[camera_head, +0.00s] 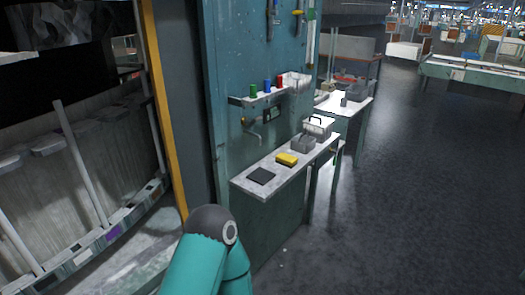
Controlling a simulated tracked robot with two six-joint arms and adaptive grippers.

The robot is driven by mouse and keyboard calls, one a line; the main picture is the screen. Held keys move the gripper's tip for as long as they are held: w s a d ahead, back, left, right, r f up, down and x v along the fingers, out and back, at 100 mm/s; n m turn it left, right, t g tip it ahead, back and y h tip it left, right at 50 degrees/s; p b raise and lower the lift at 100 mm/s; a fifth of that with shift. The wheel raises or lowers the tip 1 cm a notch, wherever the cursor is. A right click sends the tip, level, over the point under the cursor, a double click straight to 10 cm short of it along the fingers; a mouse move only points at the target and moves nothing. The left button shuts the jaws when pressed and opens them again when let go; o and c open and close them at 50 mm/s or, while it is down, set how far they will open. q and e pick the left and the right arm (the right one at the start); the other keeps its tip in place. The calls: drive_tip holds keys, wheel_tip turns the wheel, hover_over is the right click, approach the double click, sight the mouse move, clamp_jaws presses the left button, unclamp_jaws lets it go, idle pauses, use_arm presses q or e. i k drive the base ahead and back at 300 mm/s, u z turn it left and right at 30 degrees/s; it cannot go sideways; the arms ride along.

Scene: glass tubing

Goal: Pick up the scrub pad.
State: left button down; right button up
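A yellow block (287,159), like a sponge or scrub pad, lies on the light worktop (240,182) near its middle. A flat dark grey square (261,176) lies nearer on the same worktop, apart from the yellow block. I cannot tell for sure which of the two is the scrub pad. A teal arm of mine with a dark joint rises from the bottom of the view, short of the worktop. Neither gripper shows.
Grey bins (304,144) and a white box with a dark handle (319,127) stand at the worktop's far end. A shelf above holds green, blue and red items (267,86). An orange-yellow post (161,100) stands at left. The dark floor (420,180) at right is open.

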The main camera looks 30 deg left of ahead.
sight(290, 162)
drive_tip(key=u, duration=0.45)
drive_tip(key=i, duration=1.05)
drive_tip(key=u, duration=1.1)
drive_tip(key=i, duration=0.55)
drive_tip(key=u, duration=0.3)
drive_tip(key=k, duration=0.95)
drive_tip(key=u, duration=0.2)
drive_tip(key=i, duration=0.95)
drive_tip(key=z, duration=0.1)
